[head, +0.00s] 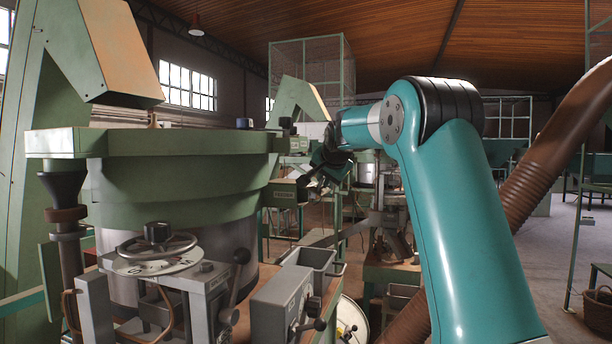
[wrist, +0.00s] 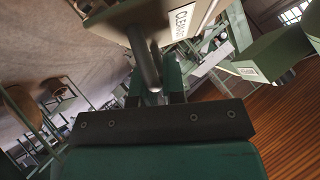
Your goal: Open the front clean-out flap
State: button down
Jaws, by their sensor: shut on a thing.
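The clean-out flap (wrist: 125,22) shows at the top of the wrist view as a pale green-grey panel. Its white label (wrist: 183,22) is partly cut off and reads "CLEAN" at its start. A dark round handle bar (wrist: 141,55) runs beside it, down to my gripper. My gripper (wrist: 155,92) is shut on this bar, its two dark fingers on either side. In the head view my gripper (head: 312,177) is small and dark, beyond the big green hopper's right side. I cannot make out the flap or its handle clearly there.
The large green and steel hopper (head: 140,145) fills the left of the head view, with a handwheel (head: 156,243) and grey lever boxes (head: 275,308) in front. A green labelled box (head: 287,192) is near my gripper. A brown hose (head: 560,150) hangs at right.

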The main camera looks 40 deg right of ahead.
jog(key=shift+w+a+r+n+g+p, duration=0.1)
jog(key=shift+r+n+g+p, duration=0.15)
jog(key=shift+r+g+p, duration=0.25)
jog(key=shift+w+a+r+n+g+p, duration=0.1)
jog(key=shift+r+n+g+p, duration=0.15)
jog(key=shift+p, duration=0.3)
jog(key=shift+w+r+g+h+p, duration=0.15)
jog(key=shift+g+h+p, duration=0.15)
jog(key=shift+p, duration=0.2)
jog(key=c, duration=1.2)
grip_release()
jog(key=shift+s+a+r+b, duration=0.25)
jog(key=shift+s+b, duration=0.1)
jog(key=b+v, duration=0.3)
jog(key=v, duration=1.3)
jog(key=shift+a+r, duration=0.2)
